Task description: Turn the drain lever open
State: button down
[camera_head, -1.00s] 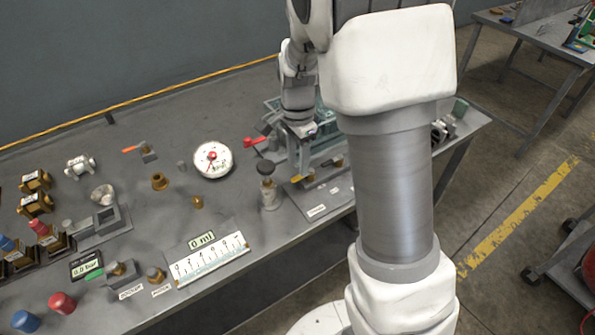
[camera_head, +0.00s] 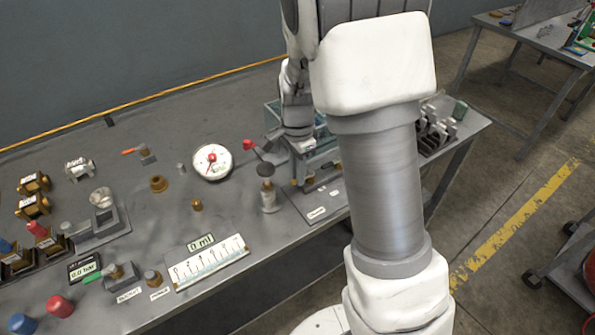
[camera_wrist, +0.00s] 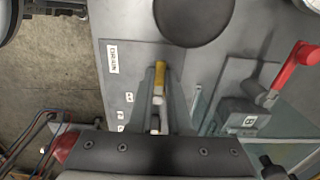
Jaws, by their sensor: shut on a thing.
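The yellow drain lever (camera_wrist: 160,72) shows between the tips of my gripper (camera_wrist: 158,88) in the wrist view, and the two fingers are closed on it. It sits over a grey plate with a white label (camera_wrist: 113,59), whose print is too small to read surely. In the head view my gripper (camera_head: 300,165) is low over the plate at the bench's right part. There the lever is mostly hidden, and its exact angle cannot be told.
A dark round knob (camera_wrist: 193,14) stands just beyond the fingertips. A red-handled lever (camera_wrist: 298,62) is to the right in the wrist view. A white dial gauge (camera_head: 212,162) and a 0 ml scale (camera_head: 207,262) lie left of my gripper in the head view.

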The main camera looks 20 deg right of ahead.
jog(key=shift+s+n, duration=0.1)
jog(key=shift+n, duration=0.2)
jog(key=n, duration=0.1)
jog(key=s+n, duration=0.1)
jog(key=n, duration=0.1)
jog(key=shift+d+n, duration=0.3)
jog(key=shift+d, duration=0.05)
jog(key=n, duration=0.1)
jog(key=d+n, duration=0.1)
jog(key=n, duration=0.1)
jog(key=s+n, duration=0.1)
jog(key=n, duration=0.1)
jog(key=shift+s+d+b, duration=0.1)
jog(key=shift+d+b, duration=0.15)
jog(key=shift+b, duration=0.15)
jog(key=n, duration=0.1)
jog(key=d+n, duration=0.1)
jog(key=n, duration=0.2)
jog(key=shift+s+d+n, duration=0.2)
jog(key=shift+d+n, duration=0.1)
jog(key=shift+n, duration=0.1)
jog(key=shift+w+d+n, duration=0.1)
jog(key=shift+d+n, duration=0.25)
jog(key=shift+n, duration=0.65)
jog(key=shift+d+n, duration=0.3)
jog(key=shift+n, duration=0.7)
jog(key=c, duration=0.8)
grip_release()
jog(key=shift+c, duration=0.2)
